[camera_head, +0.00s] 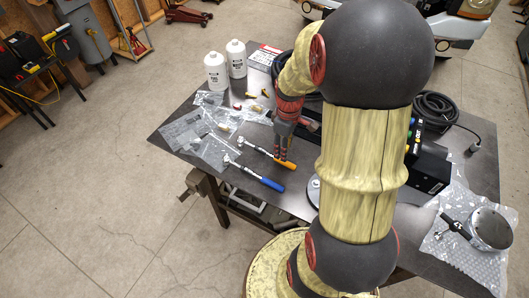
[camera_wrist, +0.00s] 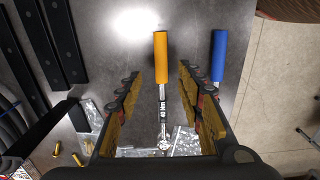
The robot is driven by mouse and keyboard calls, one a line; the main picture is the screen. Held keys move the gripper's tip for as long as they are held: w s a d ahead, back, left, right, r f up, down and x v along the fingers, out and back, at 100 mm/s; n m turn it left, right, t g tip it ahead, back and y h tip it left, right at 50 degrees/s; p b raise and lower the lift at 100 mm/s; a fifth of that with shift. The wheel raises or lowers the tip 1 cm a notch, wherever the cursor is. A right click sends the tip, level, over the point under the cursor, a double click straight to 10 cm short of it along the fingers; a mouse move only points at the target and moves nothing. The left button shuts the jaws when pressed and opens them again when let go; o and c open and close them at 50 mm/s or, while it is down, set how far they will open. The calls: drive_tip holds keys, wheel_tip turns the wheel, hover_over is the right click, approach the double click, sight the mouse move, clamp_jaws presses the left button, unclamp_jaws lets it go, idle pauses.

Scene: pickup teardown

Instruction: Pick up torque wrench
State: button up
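A torque wrench with an orange handle (camera_wrist: 161,58) and a shaft marked 40 Nm lies on the dark table. Its orange handle also shows in the head view (camera_head: 285,164). A second wrench with a blue handle (camera_head: 271,184) lies beside it, nearer the table's front edge; its handle shows at right in the wrist view (camera_wrist: 218,55). My gripper (camera_wrist: 159,75) is open, pointing down, with one finger on each side of the orange-handled wrench and gaps between. In the head view my gripper (camera_head: 281,156) is at the orange handle. Whether the fingertips touch the table is unclear.
Clear plastic bags (camera_head: 197,135) with small parts lie left of the wrenches. Two white bottles (camera_head: 215,71) stand at the back left. Black bars (camera_wrist: 57,30) lie left of my gripper in the wrist view. A disc on bubble wrap (camera_head: 490,228) is at right.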

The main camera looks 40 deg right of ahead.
sight(267, 155)
drive_tip(key=f, duration=0.2)
drive_tip(key=f+b, duration=0.1)
drive_tip(key=f, duration=0.4)
drive_tip(key=shift+s+b, duration=0.3)
drive_tip(key=shift+s, duration=0.05)
drive_tip(key=shift+c, duration=0.5)
clamp_jaws()
